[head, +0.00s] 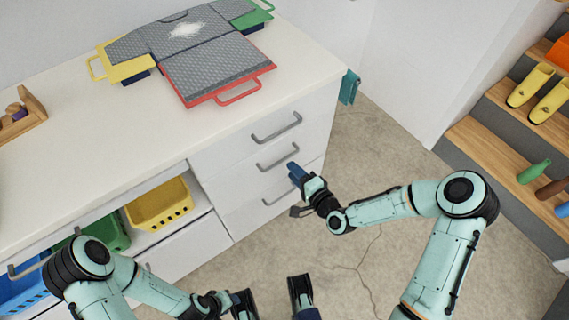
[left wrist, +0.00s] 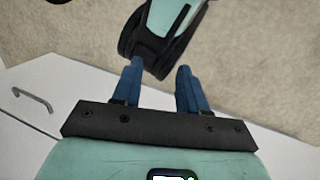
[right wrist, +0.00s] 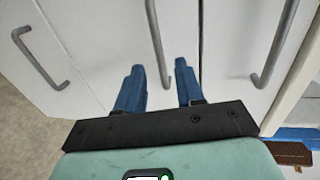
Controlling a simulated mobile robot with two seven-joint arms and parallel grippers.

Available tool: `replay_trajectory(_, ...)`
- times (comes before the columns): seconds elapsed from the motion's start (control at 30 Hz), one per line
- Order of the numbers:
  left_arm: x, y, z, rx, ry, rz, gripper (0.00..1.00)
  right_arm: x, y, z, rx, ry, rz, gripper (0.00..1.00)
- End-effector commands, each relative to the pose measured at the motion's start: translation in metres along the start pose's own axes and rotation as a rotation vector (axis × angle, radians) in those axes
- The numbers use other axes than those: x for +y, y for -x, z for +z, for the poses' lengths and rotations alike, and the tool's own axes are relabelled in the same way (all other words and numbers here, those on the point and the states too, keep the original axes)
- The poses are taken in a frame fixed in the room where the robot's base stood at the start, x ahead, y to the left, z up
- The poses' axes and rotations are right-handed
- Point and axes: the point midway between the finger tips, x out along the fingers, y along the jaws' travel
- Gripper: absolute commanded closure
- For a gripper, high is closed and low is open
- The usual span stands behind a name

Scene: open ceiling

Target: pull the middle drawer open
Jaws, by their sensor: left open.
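The middle drawer (head: 238,176) is in the white cabinet under the counter, its front flush with the drawers above and below. Its grey bar handle (head: 277,158) shows between them. In the right wrist view the middle handle (right wrist: 156,40) runs between the spread blue fingers of my right gripper (right wrist: 159,66). That gripper (head: 296,172) is open, close to the handle's right end in the head view. I cannot tell whether the bar is fully between the fingers in depth. My left gripper (left wrist: 158,72) is open and empty, low over the floor, away from the drawers.
The top drawer handle (head: 276,127) and bottom drawer handle (head: 280,190) lie close above and below. A yellow basket (head: 160,203) sits in an open shelf. The floor (head: 375,150) before the drawers is clear.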

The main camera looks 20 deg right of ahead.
Motion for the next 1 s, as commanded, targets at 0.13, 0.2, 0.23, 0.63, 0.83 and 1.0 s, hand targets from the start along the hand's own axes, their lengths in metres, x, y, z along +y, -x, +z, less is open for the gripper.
replay_trajectory(0.13, -0.003, -0.007, -0.009, 0.024, 0.002, -0.001, 0.57, 0.001, -0.029, 0.001, -0.002, 0.0, -0.001, 0.63)
replay_trajectory(0.2, -0.003, -0.009, -0.012, 0.034, 0.003, -0.002, 0.57, 0.001, -0.039, 0.001, -0.001, 0.0, -0.001, 0.63)
replay_trajectory(0.23, -0.004, -0.01, -0.013, 0.038, 0.003, -0.002, 0.57, 0.001, -0.043, 0.001, -0.001, 0.0, 0.0, 0.63)
replay_trajectory(0.63, -0.004, -0.012, -0.019, 0.052, 0.004, -0.002, 0.57, 0.001, -0.057, 0.0, 0.0, 0.0, 0.002, 0.63)
replay_trajectory(0.83, -0.004, -0.011, -0.018, 0.052, 0.004, -0.002, 0.57, 0.001, -0.057, 0.0, 0.0, 0.0, 0.002, 1.0)
replay_trajectory(1.0, -0.004, -0.011, -0.018, 0.051, 0.004, -0.002, 0.57, 0.001, -0.057, 0.0, 0.0, 0.0, 0.002, 1.0)
